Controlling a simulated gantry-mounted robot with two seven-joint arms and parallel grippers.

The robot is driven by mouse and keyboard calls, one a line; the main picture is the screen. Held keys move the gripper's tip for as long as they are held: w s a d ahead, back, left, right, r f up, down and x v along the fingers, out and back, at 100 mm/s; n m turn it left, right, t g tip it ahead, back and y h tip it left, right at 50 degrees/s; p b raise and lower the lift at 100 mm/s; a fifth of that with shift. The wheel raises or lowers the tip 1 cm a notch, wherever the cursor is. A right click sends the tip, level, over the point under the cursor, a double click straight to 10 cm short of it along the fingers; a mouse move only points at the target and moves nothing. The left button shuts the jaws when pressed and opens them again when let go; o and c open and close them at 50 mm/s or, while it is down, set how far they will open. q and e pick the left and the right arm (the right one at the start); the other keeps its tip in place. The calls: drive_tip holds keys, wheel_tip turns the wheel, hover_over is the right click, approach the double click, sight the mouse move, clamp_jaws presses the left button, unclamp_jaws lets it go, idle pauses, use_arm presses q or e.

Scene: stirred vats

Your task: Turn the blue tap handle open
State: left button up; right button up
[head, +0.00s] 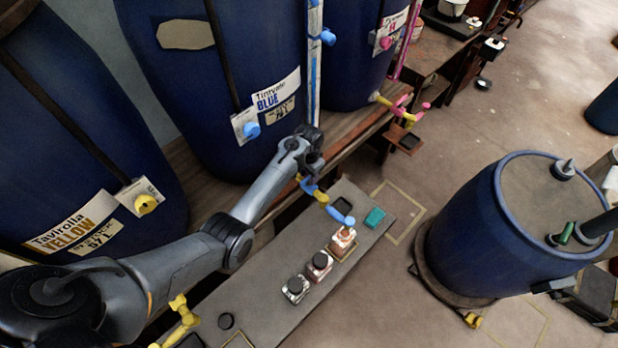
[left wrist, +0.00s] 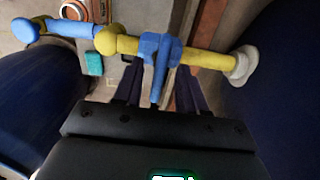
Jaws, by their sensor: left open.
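The blue tap (head: 323,197) sticks out from the front of the blue-labelled vat (head: 255,135). It has a yellow pipe and a blue spout end. In the left wrist view the blue tap handle (left wrist: 160,58) sits across the yellow pipe (left wrist: 207,58), its lever pointing toward my gripper. My left gripper (head: 308,172) is directly above the tap and partly hides the handle in the head view. In the left wrist view the open fingers of my left gripper (left wrist: 158,92) lie on either side of the lever; contact cannot be told. My right gripper is not in view.
An open-looking bottle (head: 342,241) stands near the blue spout on the grey bench (head: 250,315). Two dark-capped bottles (head: 319,266) stand beside it. A teal block (head: 375,217) lies at the bench's far end. A yellow tap (head: 180,318) and pink tap (head: 408,112) flank it.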

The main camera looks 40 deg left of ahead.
use_arm(q)
drive_tip(key=shift+f, duration=0.8)
clamp_jaws()
